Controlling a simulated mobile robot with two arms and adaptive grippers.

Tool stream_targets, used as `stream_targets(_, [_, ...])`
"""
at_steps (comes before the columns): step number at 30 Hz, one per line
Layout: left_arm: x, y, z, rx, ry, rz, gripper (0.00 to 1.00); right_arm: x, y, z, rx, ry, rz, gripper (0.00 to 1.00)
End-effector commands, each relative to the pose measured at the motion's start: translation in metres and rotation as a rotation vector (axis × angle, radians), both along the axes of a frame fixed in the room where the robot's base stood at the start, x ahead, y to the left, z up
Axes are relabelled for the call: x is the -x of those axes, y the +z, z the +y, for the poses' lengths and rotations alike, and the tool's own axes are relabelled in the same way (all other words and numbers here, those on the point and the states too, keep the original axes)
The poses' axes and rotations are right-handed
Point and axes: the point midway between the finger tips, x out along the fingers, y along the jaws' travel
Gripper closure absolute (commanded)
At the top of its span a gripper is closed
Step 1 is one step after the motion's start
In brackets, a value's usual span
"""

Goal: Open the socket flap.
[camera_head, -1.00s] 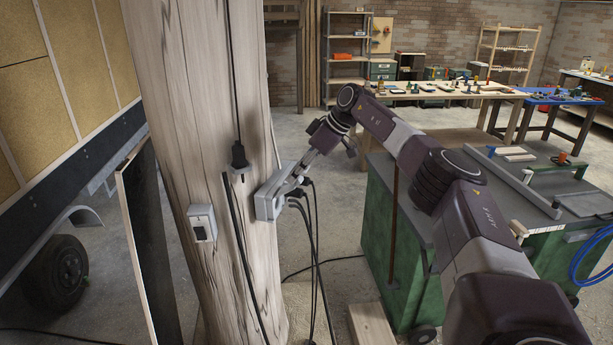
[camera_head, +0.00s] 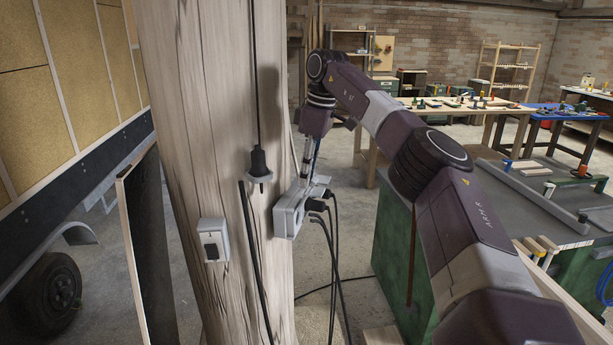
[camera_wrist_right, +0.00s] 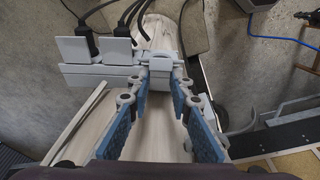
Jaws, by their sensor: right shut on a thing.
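The grey socket block (camera_head: 284,221) is fixed to the right side of the wooden post, with black plugs and cables on its right side. In the right wrist view, two raised grey flaps (camera_wrist_right: 74,50) stand beside plugs, and a third socket flap (camera_wrist_right: 160,61) sits at the right end of the block. My right gripper (camera_wrist_right: 160,75) reaches this end socket from above, with its fingertips at either side of the flap, shut on it. In the head view the gripper (camera_head: 308,176) is small and partly merges with the block. My left gripper is not in view.
A black hanging connector (camera_head: 260,166) and a small grey switch box (camera_head: 213,240) are on the post (camera_head: 185,120). Black cables (camera_head: 335,265) hang below the block. A green workbench (camera_head: 389,235) stands to the right.

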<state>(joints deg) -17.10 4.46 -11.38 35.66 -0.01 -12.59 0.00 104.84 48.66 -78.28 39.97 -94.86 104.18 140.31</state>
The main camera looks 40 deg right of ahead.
Motion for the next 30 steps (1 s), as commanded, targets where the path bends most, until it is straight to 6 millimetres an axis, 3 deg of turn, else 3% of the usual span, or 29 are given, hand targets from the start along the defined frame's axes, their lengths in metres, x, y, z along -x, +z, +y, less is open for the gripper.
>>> stream_targets(1, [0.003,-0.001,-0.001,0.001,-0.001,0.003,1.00,0.002,-0.009,0.004,-0.003,0.008,0.021,1.00])
stream_targets(7, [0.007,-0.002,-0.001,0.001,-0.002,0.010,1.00,0.002,-0.009,0.004,-0.003,0.009,0.022,1.00])
stream_targets(8, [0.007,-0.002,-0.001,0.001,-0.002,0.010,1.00,0.002,-0.009,0.004,-0.003,0.009,0.022,0.80])
stream_targets(13, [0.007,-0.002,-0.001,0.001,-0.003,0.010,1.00,0.002,-0.007,0.003,-0.003,0.007,0.018,0.62])
stream_targets(23, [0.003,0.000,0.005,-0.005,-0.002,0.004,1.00,0.001,0.000,0.001,-0.003,0.003,0.010,0.62])
stream_targets(30, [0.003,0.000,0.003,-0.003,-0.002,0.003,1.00,0.004,0.035,0.000,-0.002,0.004,0.009,0.62])
